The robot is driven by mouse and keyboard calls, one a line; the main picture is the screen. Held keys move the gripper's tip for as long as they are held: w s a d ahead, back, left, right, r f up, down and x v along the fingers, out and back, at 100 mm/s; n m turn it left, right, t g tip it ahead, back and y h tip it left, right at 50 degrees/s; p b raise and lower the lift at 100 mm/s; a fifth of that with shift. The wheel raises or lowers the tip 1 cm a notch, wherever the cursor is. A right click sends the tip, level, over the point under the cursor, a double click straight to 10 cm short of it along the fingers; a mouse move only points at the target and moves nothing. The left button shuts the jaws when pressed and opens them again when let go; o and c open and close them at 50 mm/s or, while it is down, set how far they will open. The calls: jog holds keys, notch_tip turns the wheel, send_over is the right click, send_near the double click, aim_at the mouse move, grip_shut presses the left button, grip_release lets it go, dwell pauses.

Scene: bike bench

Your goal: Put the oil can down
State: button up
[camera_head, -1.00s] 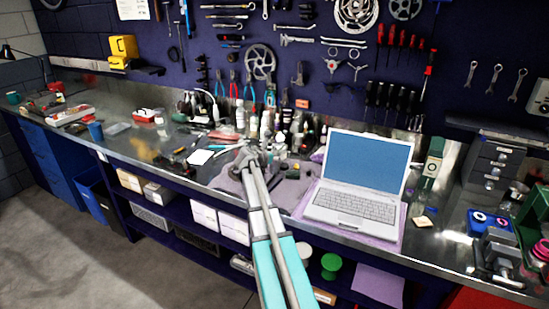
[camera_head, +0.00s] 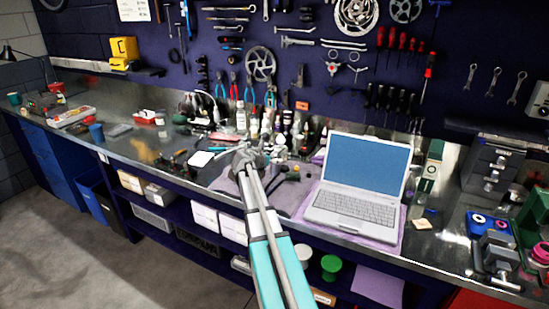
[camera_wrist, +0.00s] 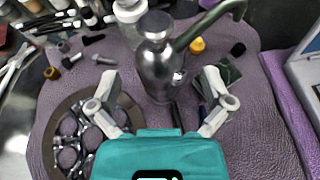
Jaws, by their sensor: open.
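The oil can (camera_wrist: 157,62) is a shiny grey metal can with a green spout reaching to the upper right. In the wrist view it appears upright on a purple cloth (camera_wrist: 255,130). My gripper (camera_wrist: 160,88) is open, with one finger to the left and one to the right of the can's lower part. A gap shows between the can and each finger, so neither appears to touch it. In the head view my gripper (camera_head: 245,157) is over the cloth left of the laptop, and the arm hides much of what lies below it.
A chainring (camera_wrist: 78,140) lies on the cloth at the left in the wrist view. Small parts and bottles crowd the area behind the can. An open laptop (camera_head: 355,208) stands to the right. The bench (camera_head: 140,155) has some bare metal at the left.

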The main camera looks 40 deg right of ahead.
jog(key=p+v, duration=0.3)
jog(key=v, duration=0.6)
jog(key=shift+a+r, duration=0.25)
jog(key=shift+a, duration=0.05)
jog(key=shift+a, duration=0.1)
jog(key=s+a+f+m+g+y, duration=0.1)
jog(key=s+a+f+m+y, duration=0.3)
jog(key=a, duration=0.9)
jog(key=s+a+f+m+g+y, duration=0.1)
jog(key=s+a+f+m+y, duration=0.2)
jog(key=s+a+m, duration=0.5)
jog(key=s+a+f+m+g+y, duration=0.1)
jog(key=s+a+f+m+y, duration=0.3)
jog(key=a+m, duration=0.5)
jog(key=s+a+y, duration=0.2)
jog(key=a, duration=0.7)
jog(key=shift+s+a+f+g, duration=0.2)
jog(key=shift+s+f+g, duration=0.1)
jog(key=shift+s, duration=0.1)
jog(key=c, duration=0.6)
